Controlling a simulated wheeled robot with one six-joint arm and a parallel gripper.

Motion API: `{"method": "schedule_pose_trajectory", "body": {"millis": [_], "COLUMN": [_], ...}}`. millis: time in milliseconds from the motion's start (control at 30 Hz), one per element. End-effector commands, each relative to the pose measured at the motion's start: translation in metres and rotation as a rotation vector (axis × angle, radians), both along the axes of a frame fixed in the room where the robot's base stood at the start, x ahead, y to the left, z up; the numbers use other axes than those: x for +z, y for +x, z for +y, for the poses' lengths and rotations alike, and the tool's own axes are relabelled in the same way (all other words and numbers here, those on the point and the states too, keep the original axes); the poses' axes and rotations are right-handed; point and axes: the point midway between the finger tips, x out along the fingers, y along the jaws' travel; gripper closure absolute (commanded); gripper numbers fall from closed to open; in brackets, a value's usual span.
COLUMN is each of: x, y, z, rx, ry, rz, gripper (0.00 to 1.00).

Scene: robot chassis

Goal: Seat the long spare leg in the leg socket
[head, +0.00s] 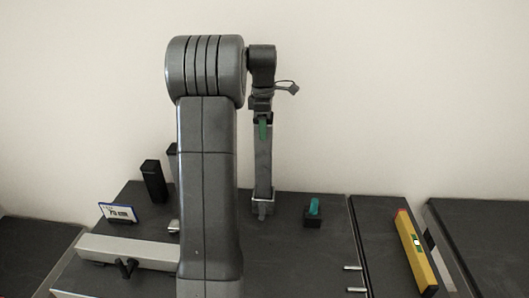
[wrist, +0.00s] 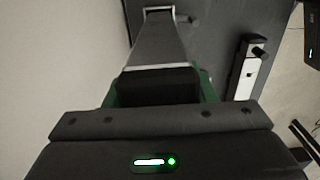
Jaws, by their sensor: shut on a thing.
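My gripper (head: 263,129), with green fingers, is shut on the upper end of the long spare leg (head: 262,170). The leg is grey and hangs nearly upright below it. In the wrist view the gripper (wrist: 158,88) grips the leg's dark near end, and the leg (wrist: 158,42) runs away from the camera past a pale band. A pale metal collar (head: 262,207), which looks like the leg socket, surrounds the leg's lower end at the dark bench top. A pale frame also shows around the far end in the wrist view. I cannot tell how deep the leg sits.
Left of my arm are a dark post (head: 153,181), a small sign (head: 118,213) and a pale rail (head: 130,250) with a black knob. A teal piece (head: 314,206) sits in a black block (head: 313,221) to the right. A yellow level (head: 415,252) lies farther right.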

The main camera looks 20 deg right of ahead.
Motion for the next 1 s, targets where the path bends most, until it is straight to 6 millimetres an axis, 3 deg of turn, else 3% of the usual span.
{"method": "schedule_pose_trajectory", "body": {"millis": [267, 500, 900, 933, 1000], "x": [-0.018, -0.046, -0.052, -0.053, -0.053], "y": [0.0, 0.0, 0.0, 0.0, 0.0], "z": [0.0, 0.0, 0.0, 0.0, 0.0], "rx": [-0.001, -0.001, -0.001, -0.001, -0.001], "ry": [-0.002, -0.002, -0.003, 0.0, 0.0], "rz": [-0.002, -0.002, -0.003, -0.001, -0.001], "gripper": [1.0, 1.0, 1.0, 0.45, 0.32]}}
